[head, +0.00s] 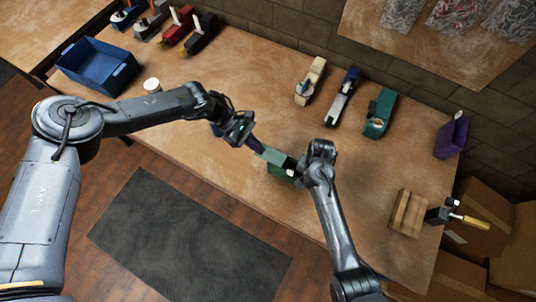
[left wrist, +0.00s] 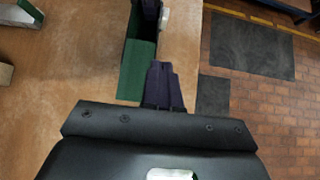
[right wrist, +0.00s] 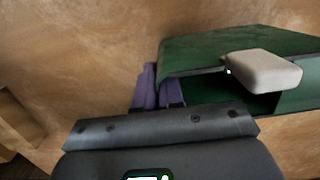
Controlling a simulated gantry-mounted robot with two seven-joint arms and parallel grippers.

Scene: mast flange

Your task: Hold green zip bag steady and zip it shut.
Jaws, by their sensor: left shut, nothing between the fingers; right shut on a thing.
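The green zip bag (head: 272,156) lies near the front edge of the table, its mouth open and its inside dark. Its white zip pull (right wrist: 262,68) shows at the mouth in the right wrist view, and at the top of the left wrist view (left wrist: 165,18). My right gripper (right wrist: 150,85) is shut on the bag's edge at the end away from my left gripper. My left gripper (left wrist: 162,68) is shut and empty beside the bag's other end; whether it touches the bag is unclear. The bag's far side is partly hidden by my right arm.
A blue bin (head: 97,68) and a white cup (head: 152,85) stand at the left. Several tools or dispensers line the back, including a green one (head: 380,112). A wooden block (head: 408,213) and a purple holder (head: 452,135) are at the right. The middle is clear.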

